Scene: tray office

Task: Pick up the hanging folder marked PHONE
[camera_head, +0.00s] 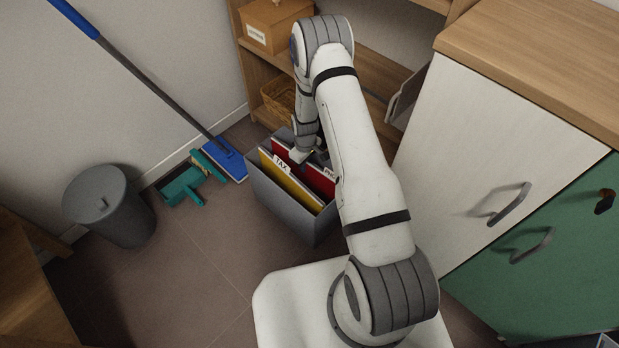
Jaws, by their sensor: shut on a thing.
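A grey file box (278,202) stands on the floor in front of the wooden shelf. In it are a yellow folder (297,188) with a white tab reading TAX and a red folder (318,178) behind it. The red folder's white tab (329,173) is partly covered by my arm, so its word cannot be read in full. My gripper (308,159) reaches down into the box from above and is shut on the red folder's top edge. The fingertips are small and partly hidden. The red folder still sits inside the box, beside the yellow one.
A wooden shelf (252,83) with a cardboard box (277,22) and a basket (279,100) rises behind the file box. White (500,130) and green (560,270) cabinet fronts stand right. A grey bin (108,208), dustpan (180,185) and mop (222,160) are left. Front-left floor is clear.

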